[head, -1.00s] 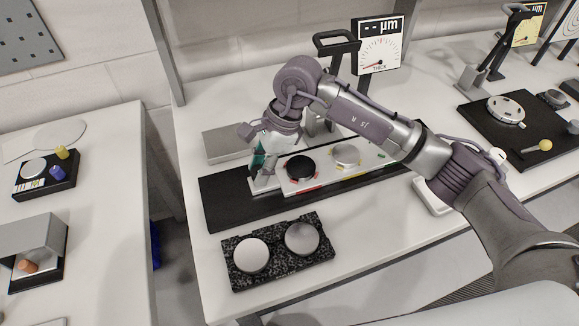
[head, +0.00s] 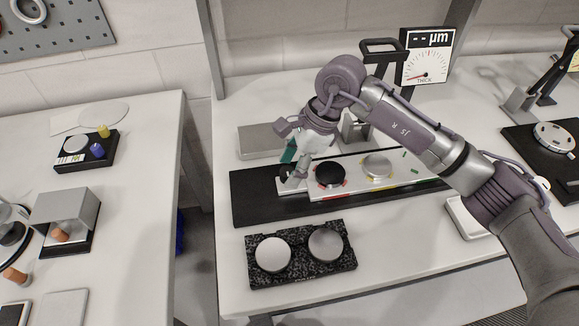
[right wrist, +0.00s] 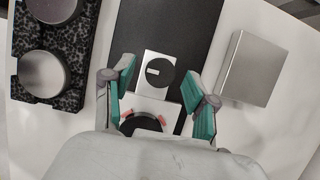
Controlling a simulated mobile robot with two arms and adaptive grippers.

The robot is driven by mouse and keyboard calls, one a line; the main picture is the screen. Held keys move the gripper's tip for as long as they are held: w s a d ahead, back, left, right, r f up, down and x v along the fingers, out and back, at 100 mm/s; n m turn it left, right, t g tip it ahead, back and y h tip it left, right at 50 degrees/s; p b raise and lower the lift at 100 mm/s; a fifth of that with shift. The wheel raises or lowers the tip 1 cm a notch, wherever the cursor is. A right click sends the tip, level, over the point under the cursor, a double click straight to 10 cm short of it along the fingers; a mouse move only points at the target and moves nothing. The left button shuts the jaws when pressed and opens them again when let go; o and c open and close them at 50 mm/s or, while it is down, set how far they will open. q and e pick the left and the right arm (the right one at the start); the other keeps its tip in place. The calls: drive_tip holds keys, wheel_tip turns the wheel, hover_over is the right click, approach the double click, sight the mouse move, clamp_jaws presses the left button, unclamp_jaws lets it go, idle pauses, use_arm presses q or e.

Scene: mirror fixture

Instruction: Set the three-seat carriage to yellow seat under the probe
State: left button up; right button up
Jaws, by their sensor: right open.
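The white carriage (head: 352,181) lies on a long black base (head: 258,203) in the head view. Its black disc (head: 330,174) has red marks around it, its silver disc (head: 377,165) has yellow marks, and a green mark shows farther right. My right gripper (head: 288,178) is over the carriage's left end. In the right wrist view my open right gripper (right wrist: 160,100) has a finger on each side of the carriage end, with a black knob (right wrist: 157,72) ahead between them. Contact cannot be told. The probe is hidden behind my right arm. My left gripper is out of view.
A dial gauge (head: 426,57) and a black handle (head: 384,46) stand behind my arm. A speckled plate (head: 347,259) with two silver discs lies in front of the base. A grey metal block (head: 258,141) lies behind it. A separate table stands left across a gap.

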drive_tip(key=v, duration=1.1)
drive_tip(key=shift+r, duration=0.1)
